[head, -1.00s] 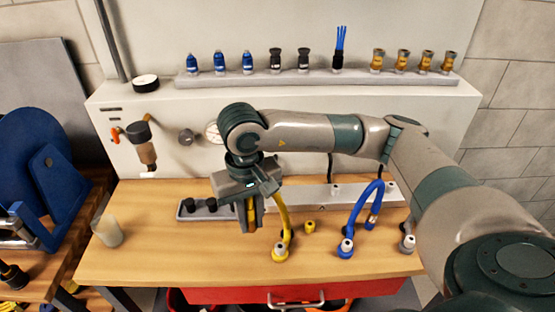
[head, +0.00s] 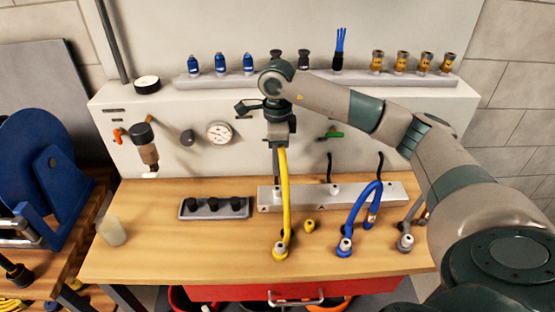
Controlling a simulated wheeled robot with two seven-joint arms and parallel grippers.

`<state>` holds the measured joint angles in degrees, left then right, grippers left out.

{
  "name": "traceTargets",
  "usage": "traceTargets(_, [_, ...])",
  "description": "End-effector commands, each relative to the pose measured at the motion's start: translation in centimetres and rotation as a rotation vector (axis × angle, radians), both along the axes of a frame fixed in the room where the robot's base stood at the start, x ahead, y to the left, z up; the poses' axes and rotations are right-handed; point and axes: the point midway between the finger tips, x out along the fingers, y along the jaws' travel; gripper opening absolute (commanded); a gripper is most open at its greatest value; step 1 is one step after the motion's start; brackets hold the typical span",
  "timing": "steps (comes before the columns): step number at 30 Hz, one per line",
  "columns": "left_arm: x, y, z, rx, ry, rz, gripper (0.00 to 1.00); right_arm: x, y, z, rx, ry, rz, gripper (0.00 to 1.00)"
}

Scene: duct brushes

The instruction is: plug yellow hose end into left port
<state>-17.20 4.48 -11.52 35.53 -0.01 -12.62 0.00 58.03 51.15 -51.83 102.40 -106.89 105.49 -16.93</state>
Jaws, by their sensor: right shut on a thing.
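The yellow hose (head: 285,205) rises from its base fitting on the wooden bench, in front of the port bar. My right gripper (head: 278,148) is shut on its upper end and holds it up above and behind the left part of the grey port bar (head: 310,199). The hose stands nearly upright and crosses in front of the bar's left end. The left port there is mostly hidden by the hose, and the plug tip cannot be made out. A white middle port (head: 334,190) shows on the bar. My left gripper is not in view.
A blue hose (head: 358,210) arches at the right, with a grey hose (head: 406,240) beyond it. A small yellow cap (head: 310,225) stands between hoses. A tray of black caps (head: 214,208) and a pale cup (head: 112,231) lie left. The front-left bench is clear.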

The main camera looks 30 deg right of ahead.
Motion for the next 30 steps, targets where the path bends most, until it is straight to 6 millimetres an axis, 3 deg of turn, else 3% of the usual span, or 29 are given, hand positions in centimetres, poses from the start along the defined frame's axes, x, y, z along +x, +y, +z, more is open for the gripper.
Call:
traceTargets(17, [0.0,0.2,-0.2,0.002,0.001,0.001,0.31,0.0,-0.1,-0.4,0.000,0.000,-0.014,0.00])
traceTargets(30, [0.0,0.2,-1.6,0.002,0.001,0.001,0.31,0.0,-0.1,-3.3,0.000,0.000,-0.013,0.00])
